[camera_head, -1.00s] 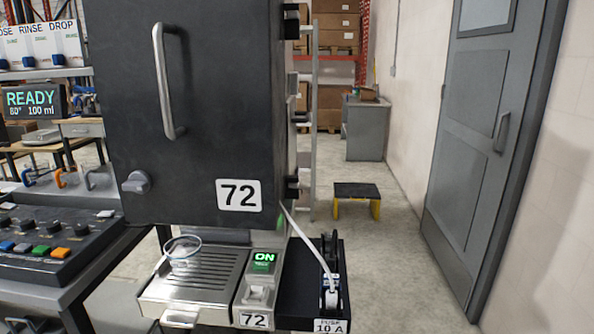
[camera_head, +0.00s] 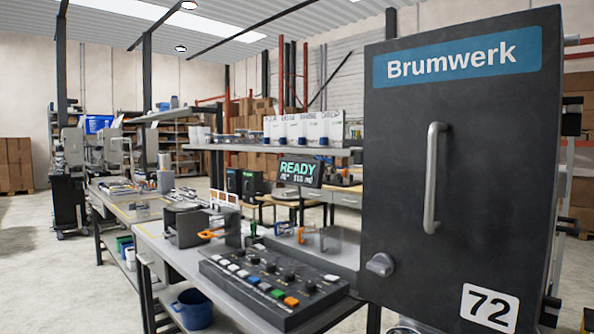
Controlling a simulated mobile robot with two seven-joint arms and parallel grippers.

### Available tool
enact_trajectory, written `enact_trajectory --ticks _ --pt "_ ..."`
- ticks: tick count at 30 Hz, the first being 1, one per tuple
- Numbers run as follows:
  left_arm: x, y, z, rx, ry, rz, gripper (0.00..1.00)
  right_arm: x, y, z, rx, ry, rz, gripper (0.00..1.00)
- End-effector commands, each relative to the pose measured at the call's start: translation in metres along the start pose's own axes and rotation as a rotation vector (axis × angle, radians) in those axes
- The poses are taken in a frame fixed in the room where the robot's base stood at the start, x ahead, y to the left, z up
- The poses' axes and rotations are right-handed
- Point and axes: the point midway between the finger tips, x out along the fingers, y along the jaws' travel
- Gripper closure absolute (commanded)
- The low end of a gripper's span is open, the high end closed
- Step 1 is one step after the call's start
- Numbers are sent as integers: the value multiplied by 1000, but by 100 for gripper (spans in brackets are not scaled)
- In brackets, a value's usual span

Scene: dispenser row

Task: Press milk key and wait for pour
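The dark key panel (camera_head: 222,279) lies on the bench at the lower middle. It carries several coloured keys, white, blue, green and orange, and black knobs. I cannot read which key is milk. A display (camera_head: 300,172) above it reads READY in green, with a smaller line that is hard to read. The dark dispenser cabinet (camera_head: 480,170), marked Brumwerk and 72, fills the right side with its door shut. A sliver of a clear rim (camera_head: 405,328), perhaps the cup, shows at the bottom edge. The drip tray is out of view. Neither gripper is in view.
A long bench (camera_head: 185,262) runs back to the left with other machines on it. A shelf (camera_head: 265,149) with white containers stands above the display. A blue bucket (camera_head: 192,309) is on the bench's lower shelf. Floor (camera_head: 45,280) at the left is clear.

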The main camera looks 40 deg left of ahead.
Motion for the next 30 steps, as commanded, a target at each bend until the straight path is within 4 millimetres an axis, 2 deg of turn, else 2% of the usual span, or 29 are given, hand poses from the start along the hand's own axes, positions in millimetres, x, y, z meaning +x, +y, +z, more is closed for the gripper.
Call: enact_trajectory --ticks 5,6,8,12,15,30 --pt "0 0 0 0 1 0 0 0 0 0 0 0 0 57" --pt "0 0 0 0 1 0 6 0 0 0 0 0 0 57" --pt "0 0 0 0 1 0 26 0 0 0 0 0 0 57" --pt "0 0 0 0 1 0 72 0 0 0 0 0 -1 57" --pt "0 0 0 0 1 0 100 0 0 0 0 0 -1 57" --pt "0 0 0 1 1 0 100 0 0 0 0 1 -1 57"
